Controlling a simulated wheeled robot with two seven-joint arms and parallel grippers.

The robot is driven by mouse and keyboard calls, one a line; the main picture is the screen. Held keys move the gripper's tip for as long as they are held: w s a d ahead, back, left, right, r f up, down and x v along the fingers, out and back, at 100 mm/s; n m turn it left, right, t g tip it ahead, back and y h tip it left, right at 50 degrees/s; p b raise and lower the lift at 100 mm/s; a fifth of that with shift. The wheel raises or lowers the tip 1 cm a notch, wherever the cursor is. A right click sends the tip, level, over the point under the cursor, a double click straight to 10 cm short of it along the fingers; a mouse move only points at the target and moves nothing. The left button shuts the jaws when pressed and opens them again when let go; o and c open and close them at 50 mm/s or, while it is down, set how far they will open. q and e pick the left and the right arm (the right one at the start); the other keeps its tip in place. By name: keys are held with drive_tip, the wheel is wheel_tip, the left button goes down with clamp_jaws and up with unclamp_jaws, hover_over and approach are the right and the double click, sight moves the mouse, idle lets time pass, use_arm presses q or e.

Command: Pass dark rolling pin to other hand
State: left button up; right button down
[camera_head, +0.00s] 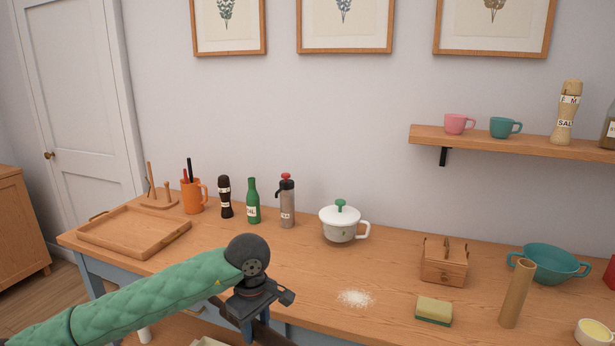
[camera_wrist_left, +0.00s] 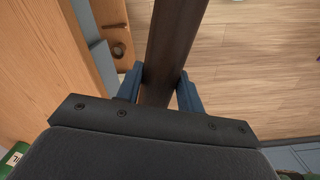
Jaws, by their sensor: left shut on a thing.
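The dark rolling pin (camera_wrist_left: 172,45) runs up through the left wrist view between the two blue fingers of my left gripper (camera_wrist_left: 160,92), which is shut on it. In the head view my left gripper (camera_head: 246,314) points down in front of the table's front edge. A short dark brown piece of the rolling pin (camera_head: 268,336) shows there at the bottom of the picture; the rest is hidden or out of frame. My right gripper is in neither view.
The wooden table (camera_head: 310,270) is bare in the middle beside a white powder patch (camera_head: 356,298). A sponge (camera_head: 434,311), upright brown tube (camera_head: 516,293), wooden box (camera_head: 444,266) and teal bowl (camera_head: 549,265) stand right. A lidded pot (camera_head: 340,225), bottles and tray (camera_head: 133,232) stand behind and left.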

use_arm(q)
drive_tip(key=s+a+f+m, duration=0.2)
drive_tip(key=a+f+m, duration=0.7)
drive_tip(key=f+m, duration=0.1)
drive_tip(key=shift+f+m, duration=0.3)
drive_tip(key=shift+f, duration=0.45)
